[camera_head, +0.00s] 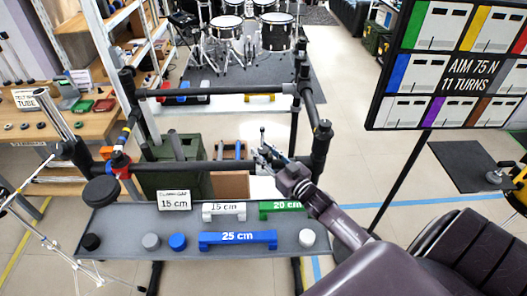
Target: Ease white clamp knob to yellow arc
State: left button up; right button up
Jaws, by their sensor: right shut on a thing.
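My right gripper (268,156) reaches in from the lower right, in front of the black tube rack (222,91) and just left of its right post. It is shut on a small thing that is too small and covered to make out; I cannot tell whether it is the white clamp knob. A white round piece (307,237) lies at the right of the grey tray, apart from the gripper. Small yellow marks show on a joint of the right post (319,140), but I cannot make out a clear yellow arc. My left gripper is not in view.
The grey tray (215,218) bears blue (237,246), white and green labelled bars, several round pieces and a 15 cm sign (174,201). A board (456,65) reading "AIM 75 N 11 TURNS" stands at right.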

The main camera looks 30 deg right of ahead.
jog(key=n+y+b, duration=0.1)
jog(key=y, duration=0.1)
jog(key=shift+d+f+n+y, duration=0.1)
jog(key=shift+n+y, duration=0.3)
jog(key=shift+n+g+y+b, duration=0.5)
jog(key=shift+n+y+b, duration=0.35)
jog(key=shift+y, duration=0.35)
jog(key=o, duration=1.2)
jog(key=v, duration=1.2)
